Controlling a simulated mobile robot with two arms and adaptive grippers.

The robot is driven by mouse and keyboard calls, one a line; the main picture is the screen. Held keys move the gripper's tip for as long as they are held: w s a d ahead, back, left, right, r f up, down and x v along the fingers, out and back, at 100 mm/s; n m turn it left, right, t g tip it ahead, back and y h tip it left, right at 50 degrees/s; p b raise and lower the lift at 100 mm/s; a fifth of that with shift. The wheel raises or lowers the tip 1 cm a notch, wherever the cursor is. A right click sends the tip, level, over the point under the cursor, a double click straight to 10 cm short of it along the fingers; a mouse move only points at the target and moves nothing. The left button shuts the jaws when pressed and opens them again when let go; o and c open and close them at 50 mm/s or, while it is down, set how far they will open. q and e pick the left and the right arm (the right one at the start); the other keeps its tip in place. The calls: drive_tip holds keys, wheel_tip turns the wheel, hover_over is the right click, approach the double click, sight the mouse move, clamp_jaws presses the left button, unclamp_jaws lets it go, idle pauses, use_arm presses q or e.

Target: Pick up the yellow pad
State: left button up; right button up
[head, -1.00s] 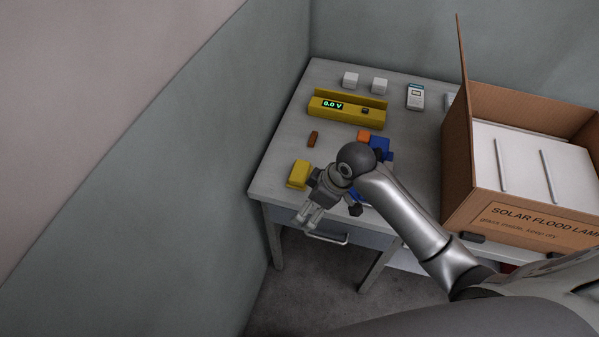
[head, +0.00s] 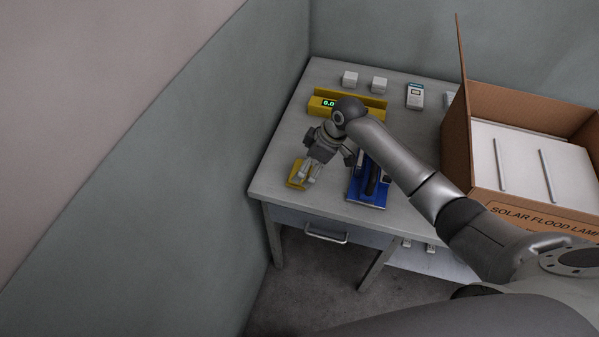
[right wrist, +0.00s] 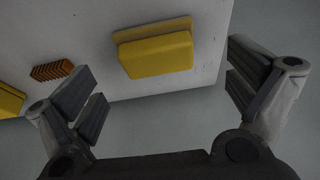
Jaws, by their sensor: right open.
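The yellow pad (head: 293,181) lies on the table near its left front corner, partly hidden by my right gripper (head: 306,174) in the head view. In the right wrist view the pad (right wrist: 155,52) is a yellow block with a paler layer along one side. It lies ahead of and between the two spread fingers of my right gripper (right wrist: 165,88), and neither finger touches it in this view. The gripper is open and empty, above or beside the pad; its exact height is unclear. My left gripper is not in view.
An orange-brown ribbed block (right wrist: 52,70) lies near the pad. A yellow tester (head: 375,103) with a display stands behind. A blue fixture (head: 368,193) is right of the gripper. An open cardboard box (head: 455,180) stands at right. The table's front edge is close.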

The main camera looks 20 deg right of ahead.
drive_tip(key=shift+w+p+x, duration=0.2)
drive_tip(key=shift+p+x, duration=0.15)
drive_tip(key=shift+x, duration=2.05)
drive_tip(key=shift+d, duration=0.1)
drive_tip(key=c, duration=1)
drive_tip(key=shift+r, duration=0.1)
wheel_tip(320, 180, up, 10)
drive_tip(key=shift+b, duration=0.5)
